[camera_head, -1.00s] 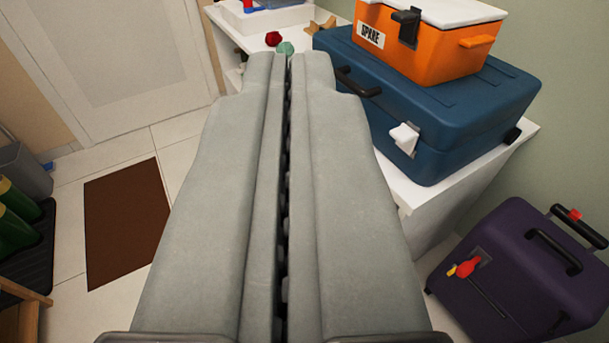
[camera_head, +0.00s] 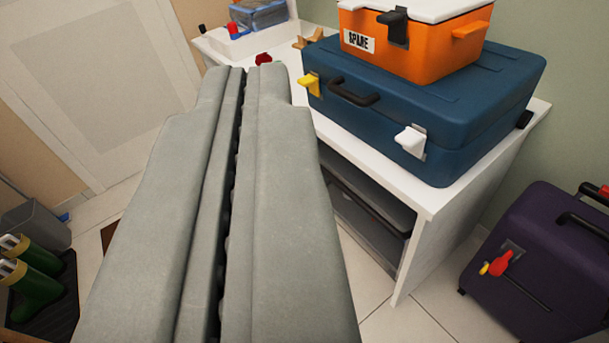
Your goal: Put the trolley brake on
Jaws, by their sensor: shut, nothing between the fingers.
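A dark purple wheeled case (camera_head: 545,262), which may be the trolley, stands on the floor at the lower right, against the green wall. A red lever (camera_head: 502,262) with a small yellow tip sits in a grey recess on its side. A dark handle stands over its top at the right edge of the view. My gripper (camera_head: 245,72) is shut and empty, its two long grey fingers pressed together. It points up the picture towards the bench, well to the left of the case and apart from it. The case's wheels are mostly out of view.
A white bench (camera_head: 432,205) with an open shelf bay stands between my gripper and the case. A blue case (camera_head: 450,105) with an orange cooler (camera_head: 415,45) on top lies on it. Green boots (camera_head: 35,285) stand at the left. Some tiled floor is clear between bench and case.

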